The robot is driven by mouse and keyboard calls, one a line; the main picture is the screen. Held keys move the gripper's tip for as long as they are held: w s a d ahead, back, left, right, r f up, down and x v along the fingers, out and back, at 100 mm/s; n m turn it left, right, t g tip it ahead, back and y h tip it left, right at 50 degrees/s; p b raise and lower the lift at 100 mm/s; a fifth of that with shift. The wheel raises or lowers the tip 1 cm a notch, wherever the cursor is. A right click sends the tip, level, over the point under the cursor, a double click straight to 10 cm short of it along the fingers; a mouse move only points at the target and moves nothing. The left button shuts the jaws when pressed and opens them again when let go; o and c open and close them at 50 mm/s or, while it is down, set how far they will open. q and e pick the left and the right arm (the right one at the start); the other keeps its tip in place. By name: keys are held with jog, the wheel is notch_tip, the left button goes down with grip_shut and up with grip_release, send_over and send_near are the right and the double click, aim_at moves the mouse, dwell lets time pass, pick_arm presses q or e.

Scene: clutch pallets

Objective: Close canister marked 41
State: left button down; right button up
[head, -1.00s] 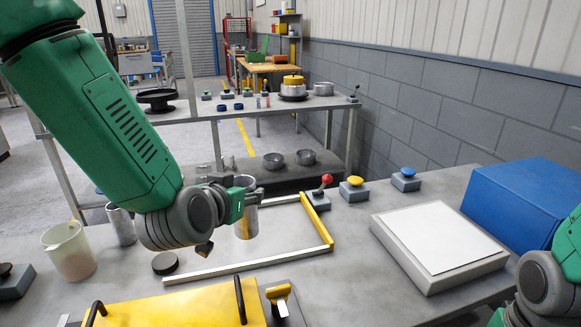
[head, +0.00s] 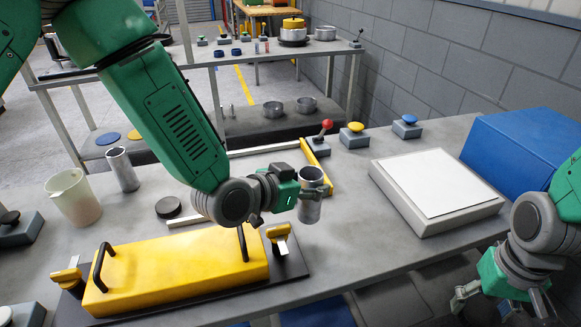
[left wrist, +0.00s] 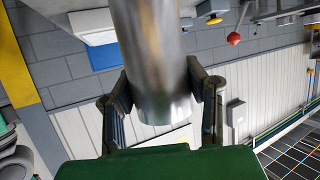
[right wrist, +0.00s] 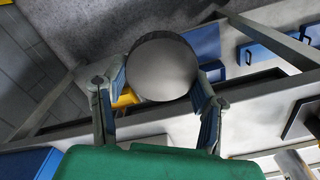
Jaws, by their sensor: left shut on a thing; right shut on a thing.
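My left gripper (head: 308,190) is shut on a shiny metal canister (head: 309,208), upright above the table near the yellow bar. In the left wrist view the canister (left wrist: 152,60) sits between both fingers. No number is readable on it. My right gripper (head: 500,305), low at the right past the table's front edge, is shut on a round grey lid. In the right wrist view this lid (right wrist: 162,68) lies between the fingertips, its flat face to the camera. A second metal canister (head: 122,170) stands at the left, and a dark round lid (head: 168,207) lies on the table.
A yellow cover with black handles (head: 175,275) fills the front left. A white-topped grey platform (head: 430,185) and a blue box (head: 530,155) stand at the right. A plastic beaker (head: 72,197) is far left. Table is clear between canister and platform.

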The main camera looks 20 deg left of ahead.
pick_arm(q)
jog(key=shift+d+f+m+g+h, duration=0.2)
jog(key=shift+d+f+m+h, duration=0.2)
jog(key=shift+d, duration=0.35)
jog(key=shift+d+f+m+g+h, duration=0.2)
jog(key=shift+d+f+m+h, duration=0.1)
jog(key=shift+d+f, duration=0.3)
jog(key=shift+r, duration=0.1)
pick_arm(e)
jog(key=shift+a, duration=0.1)
jog(key=w+a+n, duration=0.4)
jog(key=a+n, duration=0.4)
notch_tip(320, 180, up, 16)
jog(key=n, duration=2.5)
send_over(322, 177)
jog(key=shift+f, duration=0.15)
pick_arm(q)
jog(key=shift+a, duration=0.1)
pick_arm(e)
jog(key=shift+d, duration=0.1)
